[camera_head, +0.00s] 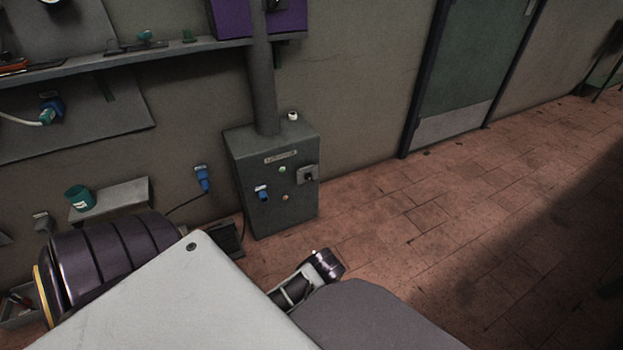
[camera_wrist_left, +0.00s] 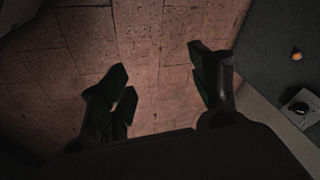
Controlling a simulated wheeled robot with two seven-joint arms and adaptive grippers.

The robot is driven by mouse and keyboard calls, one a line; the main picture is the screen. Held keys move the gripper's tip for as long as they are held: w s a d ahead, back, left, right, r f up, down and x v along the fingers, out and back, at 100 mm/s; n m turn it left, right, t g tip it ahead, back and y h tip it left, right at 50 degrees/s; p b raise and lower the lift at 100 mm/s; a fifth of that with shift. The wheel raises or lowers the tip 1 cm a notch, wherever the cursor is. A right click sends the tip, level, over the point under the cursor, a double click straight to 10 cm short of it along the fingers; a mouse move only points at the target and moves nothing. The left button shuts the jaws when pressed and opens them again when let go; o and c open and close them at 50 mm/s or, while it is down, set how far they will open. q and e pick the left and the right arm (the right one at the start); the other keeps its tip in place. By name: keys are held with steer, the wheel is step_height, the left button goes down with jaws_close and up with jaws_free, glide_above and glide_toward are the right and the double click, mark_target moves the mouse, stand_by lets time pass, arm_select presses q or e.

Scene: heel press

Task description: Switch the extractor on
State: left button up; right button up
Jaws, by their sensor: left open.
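The extractor is a grey cabinet (camera_head: 257,220) on the floor against the wall, with a thick duct (camera_head: 262,85) rising from its top. Its front carries a boxed dark switch (camera_head: 308,175), a green button or lamp (camera_head: 283,169), an orange one (camera_head: 285,198) and a blue connector (camera_head: 262,192). In the left wrist view the cabinet front shows at the right edge, with the orange button (camera_wrist_left: 296,56) and the switch (camera_wrist_left: 300,108). My left gripper (camera_wrist_left: 158,60) is open and empty, its fingers over the floor to the left of that front. The switch setting is too small to tell. My right gripper is out of view.
A blue plug (camera_head: 203,178) with a dark cable is on the wall left of the cabinet. A teal cup (camera_head: 79,198) stands on a small wall shelf (camera_head: 125,195). A long shelf (camera_head: 150,55) runs above. The tiled floor (camera_head: 440,220) to the right is clear up to the door (camera_head: 475,60).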

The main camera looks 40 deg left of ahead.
arm_select(q)
steer(key=w+a+f+n+y+b, duration=0.45)
steer(key=w+a+y, duration=0.35)
steer(key=w+a, duration=0.4)
steer(key=w+a+r+t+y, duration=0.2)
steer(key=w+a+y, duration=0.1)
steer(key=w, duration=0.4)
steer(key=w+a+r+m+t+y, duration=0.1)
steer(key=w+a+r+y, duration=0.2)
steer(key=w+a, duration=0.2)
steer(key=shift+w+t+p, duration=0.35)
steer(key=shift+w+t, duration=0.05)
steer(key=shift+w, duration=0.85)
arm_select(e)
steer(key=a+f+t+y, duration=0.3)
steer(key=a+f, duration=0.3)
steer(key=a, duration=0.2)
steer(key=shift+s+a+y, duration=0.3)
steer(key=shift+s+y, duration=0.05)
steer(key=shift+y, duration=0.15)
arm_select(q)
steer(key=shift+a, duration=0.15)
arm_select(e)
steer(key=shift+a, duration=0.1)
